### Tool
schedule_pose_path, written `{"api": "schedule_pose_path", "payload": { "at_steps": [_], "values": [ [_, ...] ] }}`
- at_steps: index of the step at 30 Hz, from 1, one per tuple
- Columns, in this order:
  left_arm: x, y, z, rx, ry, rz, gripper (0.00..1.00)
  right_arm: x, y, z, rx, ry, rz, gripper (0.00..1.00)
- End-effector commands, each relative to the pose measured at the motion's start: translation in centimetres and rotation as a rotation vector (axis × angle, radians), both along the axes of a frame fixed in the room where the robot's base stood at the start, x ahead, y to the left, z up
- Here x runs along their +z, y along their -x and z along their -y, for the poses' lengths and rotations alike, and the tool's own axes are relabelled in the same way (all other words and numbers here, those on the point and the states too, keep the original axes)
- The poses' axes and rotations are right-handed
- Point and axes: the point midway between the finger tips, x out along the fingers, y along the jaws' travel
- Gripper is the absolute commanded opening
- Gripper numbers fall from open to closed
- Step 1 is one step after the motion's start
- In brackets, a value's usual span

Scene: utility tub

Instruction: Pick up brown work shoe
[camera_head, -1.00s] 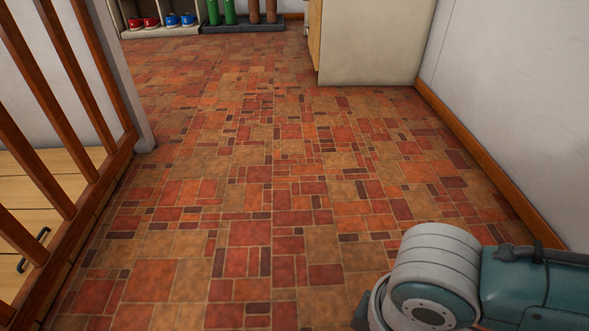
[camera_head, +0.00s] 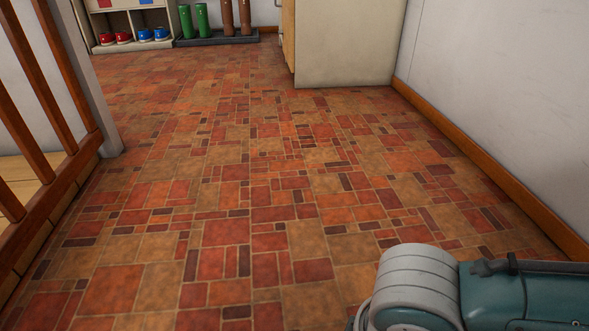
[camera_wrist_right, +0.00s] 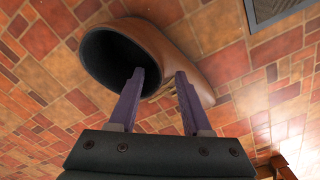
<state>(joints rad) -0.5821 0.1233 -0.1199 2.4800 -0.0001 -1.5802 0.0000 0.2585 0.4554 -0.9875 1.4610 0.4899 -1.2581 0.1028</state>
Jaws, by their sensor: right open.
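The brown work shoe (camera_wrist_right: 165,40) shows in the right wrist view, at the top middle, with its dark opening (camera_wrist_right: 110,58) facing the camera. My right gripper (camera_wrist_right: 160,74) has its two purple fingers apart. The left finger overlaps the dark opening, and the right finger overlaps the shoe's brown side. The shoe's wall shows between them, but I cannot tell whether either finger touches it. The shoe is not visible in the head view, where only my right arm shows at the lower right. My left gripper is out of view.
A rack (camera_head: 97,20) with red shoes (camera_head: 115,38) and blue shoes (camera_head: 154,35) stands at the back left. Green boots (camera_head: 194,20) and brown boots (camera_head: 236,17) stand on a dark tray (camera_head: 216,38). A pale cabinet (camera_head: 345,45), right wall and left railing (camera_head: 40,105) border clear tiled floor.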

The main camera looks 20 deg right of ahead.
Motion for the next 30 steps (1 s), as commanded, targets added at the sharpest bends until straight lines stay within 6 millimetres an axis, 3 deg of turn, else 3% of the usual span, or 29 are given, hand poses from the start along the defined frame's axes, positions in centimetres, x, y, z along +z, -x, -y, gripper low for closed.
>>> {"api": "schedule_pose_path", "payload": {
  "at_steps": [8, 21, 30],
  "values": [
    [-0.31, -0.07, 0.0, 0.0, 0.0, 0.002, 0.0, -0.31, -0.03, 0.02, 0.0, 0.001, 0.001, 0.48],
    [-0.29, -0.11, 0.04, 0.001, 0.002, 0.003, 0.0, -0.32, -0.02, 0.02, 0.0, 0.001, 0.001, 0.0],
    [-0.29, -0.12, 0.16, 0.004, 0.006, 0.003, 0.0, -0.33, -0.03, 0.03, 0.0, 0.001, 0.001, 0.0]
  ]
}}
